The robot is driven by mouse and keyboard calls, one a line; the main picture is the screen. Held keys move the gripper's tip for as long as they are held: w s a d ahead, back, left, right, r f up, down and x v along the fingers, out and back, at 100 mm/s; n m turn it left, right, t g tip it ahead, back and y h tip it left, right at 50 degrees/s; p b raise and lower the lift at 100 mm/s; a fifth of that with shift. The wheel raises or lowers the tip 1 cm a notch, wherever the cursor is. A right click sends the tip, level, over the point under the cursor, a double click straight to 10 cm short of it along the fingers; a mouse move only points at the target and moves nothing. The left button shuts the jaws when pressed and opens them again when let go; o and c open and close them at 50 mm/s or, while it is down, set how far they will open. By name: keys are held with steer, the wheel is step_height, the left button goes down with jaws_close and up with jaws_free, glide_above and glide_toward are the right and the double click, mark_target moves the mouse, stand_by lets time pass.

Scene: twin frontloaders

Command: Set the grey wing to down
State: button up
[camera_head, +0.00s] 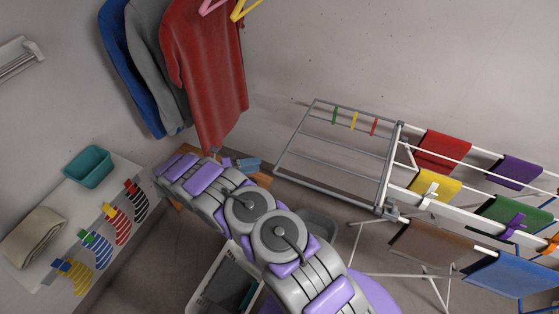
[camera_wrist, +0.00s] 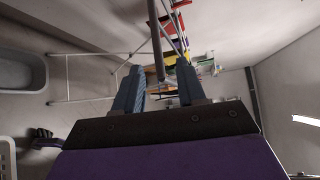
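The grey wing (camera_head: 335,147) is a barred frame on the left side of the drying rack, joined along its right edge. It sticks out to the left, roughly level with the rack top, and carries small green, yellow and red clips. My gripper's blue fingers (camera_head: 249,164) show just left of the wing's outer edge. In the wrist view my gripper (camera_wrist: 160,72) is open, its fingers apart. A grey bar (camera_wrist: 155,40), apparently part of the wing, reaches down into view between the fingertips; I cannot tell if they touch it.
The white drying rack (camera_head: 440,212) holds red, yellow, green and other cloths. A laundry basket (camera_head: 205,289) and a grey tub (camera_head: 318,228) stand below. A counter with a teal bin (camera_head: 88,166) is at left. Shirts (camera_head: 205,65) hang at the back wall.

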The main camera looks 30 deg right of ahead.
mark_target(280, 160)
steer(key=d, duration=0.3)
steer(key=d+f, duration=0.1)
steer(key=d, duration=0.3)
steer(key=s+d, duration=0.1)
steer(key=d, duration=0.2)
steer(key=shift+s+d+f+b, duration=0.1)
steer(key=shift+d+f+b, duration=0.1)
steer(key=shift+b, duration=0.2)
jaws_close()
